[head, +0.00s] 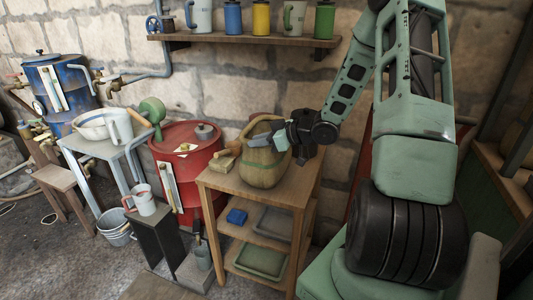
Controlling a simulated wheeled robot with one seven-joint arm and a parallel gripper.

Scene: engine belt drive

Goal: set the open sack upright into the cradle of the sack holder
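A tan-green sack (262,168) stands roughly upright on the top of a small wooden shelf table (222,186), with a raised, looped rim at its top. My gripper (268,139) comes in from the right at the upper part of the sack, with its fingers pointing left across or beside it. The fingers overlap the sack in this view, so I cannot tell if they are open or closed on it. I cannot make out a sack holder or its cradle for certain.
A wooden block with a brush-like tool (224,158) lies left of the sack. A red drum (185,150) stands left of the table. Trays (262,258) and a blue item (237,216) sit on the lower shelves. A wall shelf (240,40) with mugs and canisters hangs above.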

